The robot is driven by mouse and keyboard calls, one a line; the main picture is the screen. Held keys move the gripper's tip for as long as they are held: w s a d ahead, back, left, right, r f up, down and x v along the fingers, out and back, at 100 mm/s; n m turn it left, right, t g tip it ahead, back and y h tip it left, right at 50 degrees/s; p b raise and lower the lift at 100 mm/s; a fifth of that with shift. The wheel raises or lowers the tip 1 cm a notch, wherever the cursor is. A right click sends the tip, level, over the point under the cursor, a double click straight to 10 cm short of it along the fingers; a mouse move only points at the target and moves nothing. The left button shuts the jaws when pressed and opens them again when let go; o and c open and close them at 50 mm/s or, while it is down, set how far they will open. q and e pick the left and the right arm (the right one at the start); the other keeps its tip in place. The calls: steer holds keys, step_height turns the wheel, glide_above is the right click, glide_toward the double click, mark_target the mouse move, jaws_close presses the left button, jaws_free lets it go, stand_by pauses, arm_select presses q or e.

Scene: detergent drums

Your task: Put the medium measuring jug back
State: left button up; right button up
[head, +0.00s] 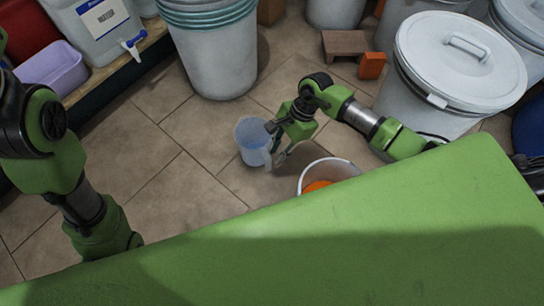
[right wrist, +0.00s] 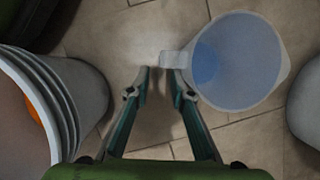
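The measuring jug (head: 249,146) is translucent with a bluish inside and appears to stand upright on the tiled floor. In the right wrist view the jug (right wrist: 238,62) is right of the fingertips, its pale handle (right wrist: 169,58) pointing left toward them. My right gripper (head: 272,157) is beside the jug on its right. In the wrist view the right gripper (right wrist: 158,73) has its fingertips apart, with the handle end at the gap. I cannot tell whether a finger touches it. My left arm shows, but its gripper is hidden.
A white bucket with orange contents (head: 327,172) stands close right of my right gripper. A lidded drum (head: 455,65) is at the right, stacked pails (head: 213,50) behind. A low shelf holds a purple tub (head: 55,68) and a canister (head: 97,22). Floor left of the jug is clear.

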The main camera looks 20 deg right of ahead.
steer(key=shift+p+v, duration=0.5)
steer(key=shift+v, duration=1.25)
